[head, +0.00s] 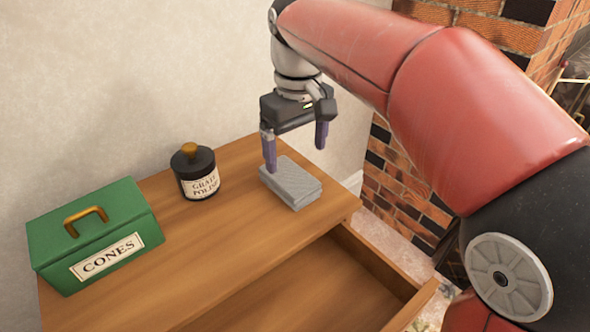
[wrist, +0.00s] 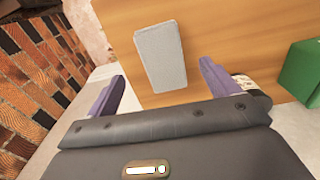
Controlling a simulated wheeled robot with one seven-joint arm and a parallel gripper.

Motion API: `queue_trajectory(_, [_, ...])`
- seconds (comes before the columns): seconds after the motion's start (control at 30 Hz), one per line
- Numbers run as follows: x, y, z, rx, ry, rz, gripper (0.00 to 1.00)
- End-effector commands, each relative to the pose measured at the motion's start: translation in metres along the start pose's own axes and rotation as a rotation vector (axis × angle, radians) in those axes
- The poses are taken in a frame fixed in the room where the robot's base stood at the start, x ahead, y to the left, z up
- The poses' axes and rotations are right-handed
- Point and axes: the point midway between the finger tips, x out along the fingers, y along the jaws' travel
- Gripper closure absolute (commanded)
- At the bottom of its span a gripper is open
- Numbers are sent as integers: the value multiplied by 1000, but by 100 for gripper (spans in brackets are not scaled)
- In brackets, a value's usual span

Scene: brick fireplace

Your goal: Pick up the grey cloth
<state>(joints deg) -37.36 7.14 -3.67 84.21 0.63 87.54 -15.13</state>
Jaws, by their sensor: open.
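The grey cloth (head: 291,183) is a folded, flat block lying on the wooden cabinet top near its right end. It also shows in the wrist view (wrist: 160,56), lying between the lines of the two fingers and beyond their tips. My gripper (head: 296,152) is open and empty, pointing down above the cloth. In the head view its left fingertip appears close to the cloth's back left edge; I cannot tell if it touches. The purple fingers stand wide apart in the wrist view (wrist: 158,78).
A black jar of grate polish (head: 197,174) with a wooden knob stands left of the cloth. A green box labelled CONES (head: 95,237) stands farther left. An open drawer (head: 310,290) juts out in front. A wall is behind, and a brick fireplace (head: 405,190) is at right.

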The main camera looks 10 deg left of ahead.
Motion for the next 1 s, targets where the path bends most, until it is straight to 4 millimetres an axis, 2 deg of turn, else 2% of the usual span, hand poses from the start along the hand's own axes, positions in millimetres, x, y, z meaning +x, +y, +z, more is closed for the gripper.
queue_trajectory(0.03, [2,-5,-8,-21,-9,-1,13])
queue_trajectory(0.13, [9,-10,-13,-39,-22,-3,13])
queue_trajectory(0.7, [79,-8,-15,-40,-21,-3,13])
queue_trajectory(0.97, [80,-7,-15,-38,-20,-3,13])
queue_trajectory(1.0, [80,-7,-15,-38,-20,-3,15])
